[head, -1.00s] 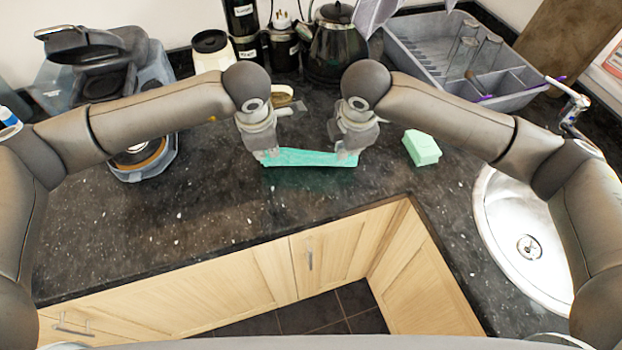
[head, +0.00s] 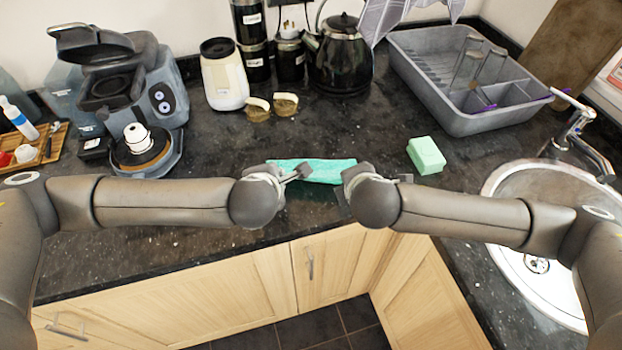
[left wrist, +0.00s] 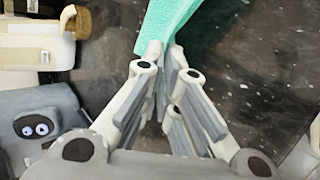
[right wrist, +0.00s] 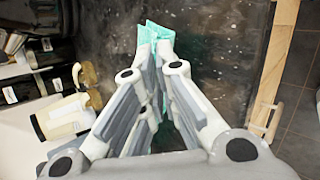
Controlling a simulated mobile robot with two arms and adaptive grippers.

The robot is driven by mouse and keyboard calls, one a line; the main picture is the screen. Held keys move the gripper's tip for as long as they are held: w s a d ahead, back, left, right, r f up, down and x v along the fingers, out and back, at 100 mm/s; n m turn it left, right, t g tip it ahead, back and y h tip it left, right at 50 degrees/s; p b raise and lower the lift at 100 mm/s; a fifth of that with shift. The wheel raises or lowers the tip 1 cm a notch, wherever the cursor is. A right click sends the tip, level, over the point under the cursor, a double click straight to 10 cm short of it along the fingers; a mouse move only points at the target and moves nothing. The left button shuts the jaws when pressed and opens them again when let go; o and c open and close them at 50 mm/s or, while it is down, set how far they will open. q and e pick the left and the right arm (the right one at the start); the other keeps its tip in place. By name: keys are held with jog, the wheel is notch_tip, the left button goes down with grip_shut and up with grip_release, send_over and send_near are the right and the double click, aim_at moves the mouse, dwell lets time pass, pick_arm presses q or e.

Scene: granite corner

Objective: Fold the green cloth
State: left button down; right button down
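The green cloth (head: 325,172) shows as a narrow, folded-looking strip across the middle of the counter. My left gripper (head: 301,172) is at its left end. In the left wrist view, the fingertips (left wrist: 161,52) close together on an edge of the cloth (left wrist: 172,22). My right gripper is at the right end, its fingers mostly hidden behind its own wrist in the head view. In the right wrist view, its fingertips (right wrist: 153,42) pinch the cloth (right wrist: 148,30). I cannot tell how much of the cloth rests on the counter.
A pale green sponge-like block (head: 426,155) lies to the right of the cloth. Behind stand a kettle (head: 341,60), a cream jar (head: 224,80) and a grey dish rack (head: 440,95). A coffee machine (head: 120,90) is left, the sink (head: 540,265) right. The counter between is clear.

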pick_arm(q)
jog(key=shift+d+r, duration=0.15)
jog(key=shift+d, duration=0.15)
jog(key=shift+f+t, duration=0.2)
jog(key=shift+t, duration=0.1)
pick_arm(e)
jog(key=shift+f, duration=0.2)
pick_arm(q)
jog(key=shift+a, duration=0.1)
pick_arm(e)
jog(key=shift+t, duration=0.3)
